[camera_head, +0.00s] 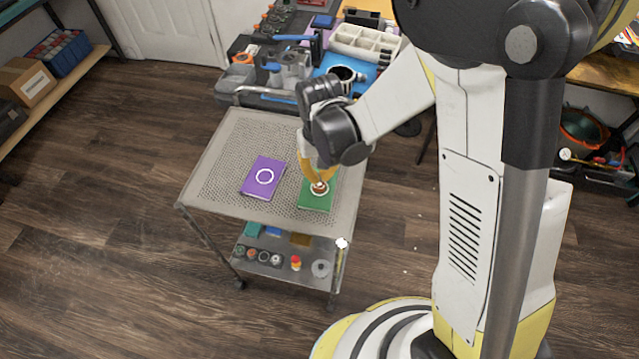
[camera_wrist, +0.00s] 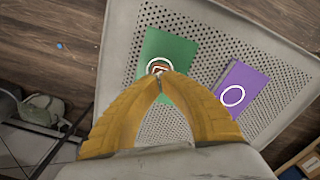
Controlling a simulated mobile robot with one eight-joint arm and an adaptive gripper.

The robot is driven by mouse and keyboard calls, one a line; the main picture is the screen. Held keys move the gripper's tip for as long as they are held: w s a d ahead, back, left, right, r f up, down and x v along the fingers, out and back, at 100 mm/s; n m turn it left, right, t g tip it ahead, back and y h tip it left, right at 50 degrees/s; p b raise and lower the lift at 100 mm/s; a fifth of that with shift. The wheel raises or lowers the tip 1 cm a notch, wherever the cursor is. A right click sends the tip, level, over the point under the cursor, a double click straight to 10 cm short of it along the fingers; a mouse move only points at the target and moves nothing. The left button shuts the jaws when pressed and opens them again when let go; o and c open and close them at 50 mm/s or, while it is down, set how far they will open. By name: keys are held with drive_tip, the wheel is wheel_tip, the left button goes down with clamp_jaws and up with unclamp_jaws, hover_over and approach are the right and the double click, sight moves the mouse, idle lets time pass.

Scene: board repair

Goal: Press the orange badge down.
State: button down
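The green board (camera_head: 316,203) lies flat on the perforated cart top, and it also shows in the wrist view (camera_wrist: 178,50). The orange badge (camera_head: 319,188) is on the green board inside a white ring; only a small part of it shows past my fingertips in the wrist view (camera_wrist: 157,68). My gripper (camera_head: 322,180) points down at the badge with its yellow fingers. In the wrist view the fingertips (camera_wrist: 160,78) meet, with no clear gap. I cannot tell whether the tips touch the badge.
A purple board (camera_head: 262,177) with an empty white ring lies left of the green one on the cart (camera_head: 225,150). Small parts sit on the cart's lower shelf. A cluttered workbench stands behind the cart. The floor left of the cart is clear.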

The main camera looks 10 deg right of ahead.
sight(319, 184)
drive_tip(key=shift+f+b, duration=1.5)
drive_tip(key=shift+f, duration=0.1)
idle(0.5)
idle(0.3)
drive_tip(key=shift+r+p, duration=2.95)
drive_tip(key=shift+r, duration=1.1)
drive_tip(key=shift+d+r, duration=0.1)
drive_tip(key=shift+r, duration=0.15)
drive_tip(key=s+d+r+m+t, duration=0.1)
drive_tip(key=s+d+r+t, duration=0.2)
drive_tip(key=r, duration=0.6)
drive_tip(key=s+d+r+m+t, duration=0.1)
drive_tip(key=s+d+r+t, duration=0.3)
drive_tip(key=s+d+r, duration=0.3)
drive_tip(key=shift+s+d+r, duration=0.4)
drive_tip(key=shift+d+r, duration=0.9)
drive_tip(key=shift+d, duration=0.35)
